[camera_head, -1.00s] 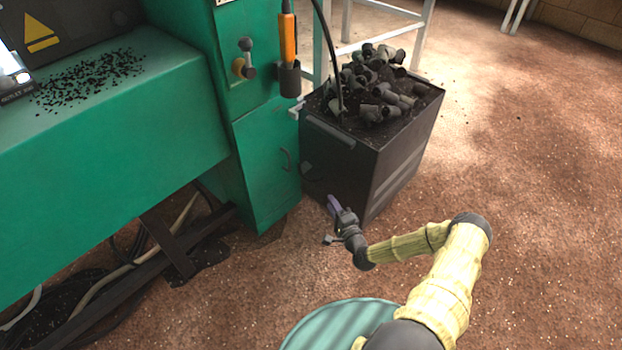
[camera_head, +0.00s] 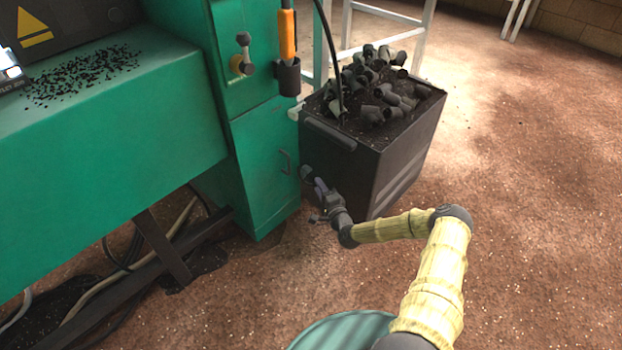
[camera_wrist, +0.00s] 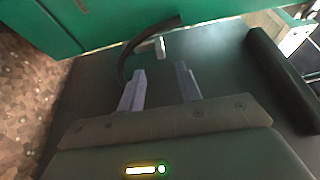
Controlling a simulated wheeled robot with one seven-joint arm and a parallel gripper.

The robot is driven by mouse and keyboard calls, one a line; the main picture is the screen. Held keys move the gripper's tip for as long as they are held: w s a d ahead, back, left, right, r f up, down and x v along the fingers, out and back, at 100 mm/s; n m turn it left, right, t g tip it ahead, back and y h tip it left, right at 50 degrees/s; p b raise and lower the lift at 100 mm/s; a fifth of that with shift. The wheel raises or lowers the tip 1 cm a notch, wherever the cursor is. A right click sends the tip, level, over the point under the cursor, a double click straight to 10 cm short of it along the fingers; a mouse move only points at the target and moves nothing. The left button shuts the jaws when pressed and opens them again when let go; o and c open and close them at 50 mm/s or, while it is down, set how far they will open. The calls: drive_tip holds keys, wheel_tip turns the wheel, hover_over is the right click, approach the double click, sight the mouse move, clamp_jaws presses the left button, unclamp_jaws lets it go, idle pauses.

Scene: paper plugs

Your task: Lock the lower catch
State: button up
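The lower catch (camera_head: 306,172) is a small light-grey piece low on the left side of the dark bin, beside the green cabinet. In the wrist view the lower catch (camera_wrist: 158,47) shows as a pale lever next to a dark curved strip (camera_wrist: 130,58). My gripper (camera_head: 319,187) is just in front of it, close to the bin's front face. In the wrist view my gripper (camera_wrist: 160,78) is open and empty, its two grey fingers apart and pointing towards the catch. I cannot tell whether the catch is locked.
The dark bin (camera_head: 340,180) holds several grey pipe pieces and has a long handle (camera_head: 330,134) near its top. A light bracket (camera_head: 295,112) sits at its upper left edge. The green cabinet (camera_head: 262,170) stands close on the left. The floor (camera_head: 530,200) to the right is clear.

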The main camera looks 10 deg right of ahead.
sight(309, 172)
drive_tip(key=b+x, duration=0.3)
drive_tip(key=x, duration=0.3)
drive_tip(key=shift+w+f, duration=0.15)
drive_tip(key=shift+w, duration=0.25)
drive_tip(key=shift+w+a, duration=0.15)
drive_tip(key=shift+w, duration=0.2)
clamp_jaws()
